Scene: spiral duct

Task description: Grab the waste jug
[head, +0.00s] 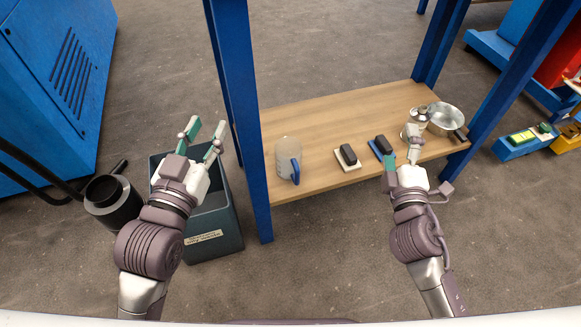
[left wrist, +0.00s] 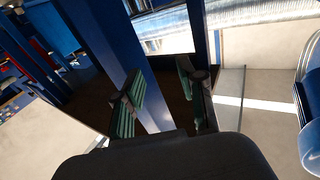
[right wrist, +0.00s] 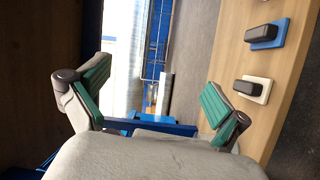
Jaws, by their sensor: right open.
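The jug (head: 287,158) is clear, with a blue handle. It stands upright on the left end of the wooden lower shelf (head: 325,115), just right of the blue front post. I cannot make it out in either wrist view. My left gripper (head: 207,132) is open and empty above the dark bin, left of that post and apart from the jug. Its spread fingers show in the left wrist view (left wrist: 158,95). My right gripper (head: 402,158) is open at the shelf's front right, well right of the jug. Its spread fingers show in the right wrist view (right wrist: 153,95).
A blue post (head: 238,120) stands between my left gripper and the jug. A dark bin (head: 228,225) is below that gripper. A white-based block (head: 347,158), a blue-based block (head: 378,151), a metal canister (head: 419,117) and a pan (head: 446,117) are on the shelf.

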